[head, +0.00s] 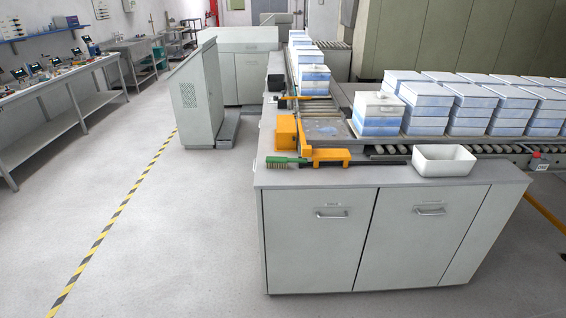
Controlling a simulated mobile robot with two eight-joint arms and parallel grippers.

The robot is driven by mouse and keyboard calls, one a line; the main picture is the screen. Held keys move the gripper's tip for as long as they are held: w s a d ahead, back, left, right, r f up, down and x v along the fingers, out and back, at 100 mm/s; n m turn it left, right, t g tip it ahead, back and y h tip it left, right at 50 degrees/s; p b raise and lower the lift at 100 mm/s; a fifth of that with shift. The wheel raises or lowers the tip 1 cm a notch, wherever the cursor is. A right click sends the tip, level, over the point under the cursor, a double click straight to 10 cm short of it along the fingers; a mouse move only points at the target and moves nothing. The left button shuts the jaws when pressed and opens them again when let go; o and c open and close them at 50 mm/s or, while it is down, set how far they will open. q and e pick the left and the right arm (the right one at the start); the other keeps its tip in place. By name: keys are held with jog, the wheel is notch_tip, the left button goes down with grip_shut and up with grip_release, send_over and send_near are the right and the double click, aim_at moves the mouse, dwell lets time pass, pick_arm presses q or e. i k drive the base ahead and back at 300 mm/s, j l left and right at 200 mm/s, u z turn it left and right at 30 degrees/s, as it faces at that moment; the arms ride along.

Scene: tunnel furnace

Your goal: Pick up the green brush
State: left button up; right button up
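The green brush (286,162) lies on the grey top of a cabinet counter (390,186), near its left edge. Its green part points left, and a thin dark part seems to run right, close to an orange bracket (330,155). The brush appears to lie in front of the orange block (286,132). Neither of my grippers shows in the head view.
A white tub (443,160) stands on the counter to the right. Behind it, several white and blue boxes (380,113) stand on a roller conveyor (390,150). A grey cabinet (197,95) stands at the back left. The floor (190,230) left of the counter is clear.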

aim_at(271, 161)
jog(key=i+j+u, duration=0.1)
jog(key=i+u, duration=0.15)
jog(key=i, duration=0.85)
jog(key=i+l+u, duration=0.2)
jog(key=i, duration=0.85)
jog(key=j, duration=0.1)
